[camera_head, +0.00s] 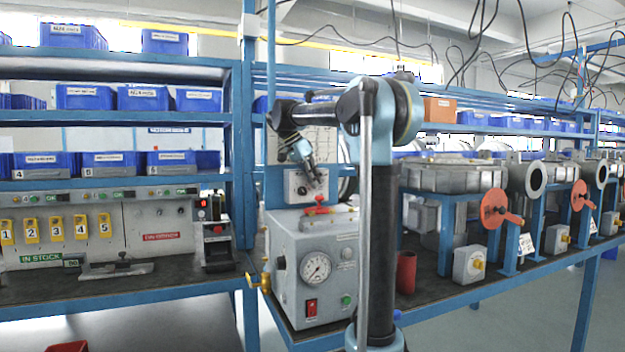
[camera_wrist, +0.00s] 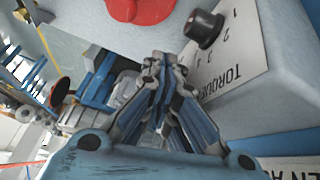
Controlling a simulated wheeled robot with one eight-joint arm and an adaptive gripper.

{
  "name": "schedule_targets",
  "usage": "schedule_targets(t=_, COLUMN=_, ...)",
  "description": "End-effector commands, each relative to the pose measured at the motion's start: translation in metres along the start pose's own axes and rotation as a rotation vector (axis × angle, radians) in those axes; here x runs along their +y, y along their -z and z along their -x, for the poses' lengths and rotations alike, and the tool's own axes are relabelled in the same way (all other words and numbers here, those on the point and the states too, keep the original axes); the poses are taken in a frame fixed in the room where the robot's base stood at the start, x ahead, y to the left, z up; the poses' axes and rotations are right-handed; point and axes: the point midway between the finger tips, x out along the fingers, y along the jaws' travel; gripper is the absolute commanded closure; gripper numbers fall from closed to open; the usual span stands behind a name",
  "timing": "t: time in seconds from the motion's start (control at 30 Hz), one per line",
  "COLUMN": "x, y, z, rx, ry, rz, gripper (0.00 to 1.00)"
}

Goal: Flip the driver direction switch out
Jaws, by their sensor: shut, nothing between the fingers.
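My gripper (camera_head: 318,182) is shut and empty, just above the grey box (camera_head: 290,247) and in front of a small control panel (camera_head: 290,190). In the wrist view the closed fingertips (camera_wrist: 165,62) point at the panel area, beside a black knob (camera_wrist: 204,28) on a plate marked TORQUE (camera_wrist: 225,68). The knob also shows small in the head view (camera_head: 302,189). A red part (camera_head: 318,209) lies on top of the grey box, and a red round part (camera_wrist: 140,8) is at the top of the wrist view. I cannot tell which part is the driver direction switch. Contact is not clear.
The grey box front carries a gauge (camera_head: 315,267), a red rocker switch (camera_head: 311,308) and a green button (camera_head: 346,299). A red cup (camera_head: 405,272) stands to its right. Blower housings with orange wheels (camera_head: 500,209) fill the right bench. Blue bins (camera_head: 112,163) line the left shelves.

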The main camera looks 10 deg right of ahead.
Motion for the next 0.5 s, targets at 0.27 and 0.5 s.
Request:
schedule_targets(t=0.27, x=0.0001, y=-0.0001, z=0.0002, rx=0.000, ry=0.001, rz=-0.001, gripper=1.00)
schedule_targets(t=0.5, x=0.0019, y=-0.0014, z=-0.0008, rx=0.006, ry=0.038, rz=-0.022, gripper=1.00)
